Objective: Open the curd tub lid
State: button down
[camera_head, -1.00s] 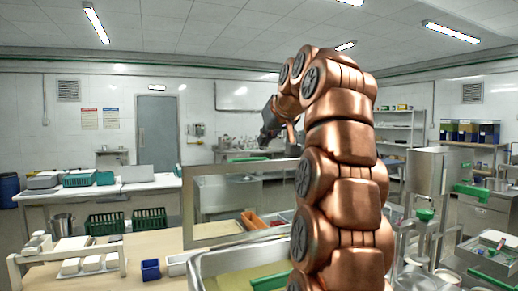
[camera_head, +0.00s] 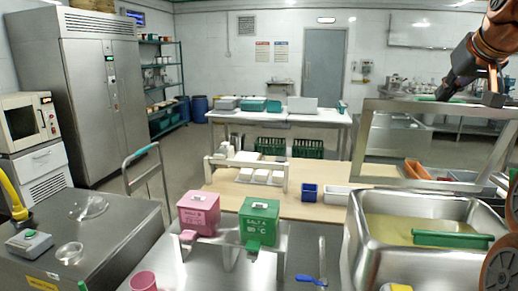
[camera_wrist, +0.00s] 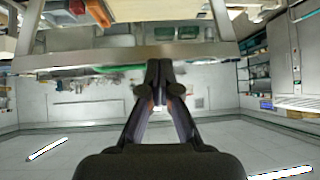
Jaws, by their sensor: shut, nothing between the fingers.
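The curd tub (camera_head: 385,268) is an open steel tub at the right of the head view, with yellowish contents and a green bar (camera_head: 452,240) across its inside. A see-through framed panel, which looks like its lid (camera_head: 372,135), stands raised at the tub's back, with a green strip (camera_head: 425,99) along its top. My gripper (camera_head: 446,92) is shut and empty, near that top edge. In the wrist view the shut fingertips (camera_wrist: 159,66) are close to the steel frame bar (camera_wrist: 90,60); I cannot tell whether they touch.
A pink box (camera_head: 199,212) and a green box (camera_head: 259,220) stand left of the tub. A blue-handled tool (camera_head: 311,280) lies in front. A wooden table (camera_head: 325,212) with white blocks is behind. A steel counter (camera_head: 110,240) is at the left.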

jog(key=s+a+f+n+g+y, duration=0.1)
jog(key=s+a+f+g, duration=0.25)
jog(key=a+f, duration=0.65)
jog(key=s+a+f+g+y, duration=0.1)
jog(key=s+a+f+g, duration=0.3)
jog(key=a+f, duration=0.6)
jog(key=s+a+f+n+g+p, duration=0.1)
jog(key=s+a+f+g, duration=0.2)
jog(key=s+f, duration=1.9)
jog(key=s+g, duration=0.1)
jog(key=s, duration=0.2)
jog(key=shift+s+f+h+p, duration=0.2)
jog(key=shift+s+h+p, duration=0.1)
jog(key=shift+a, duration=0.25)
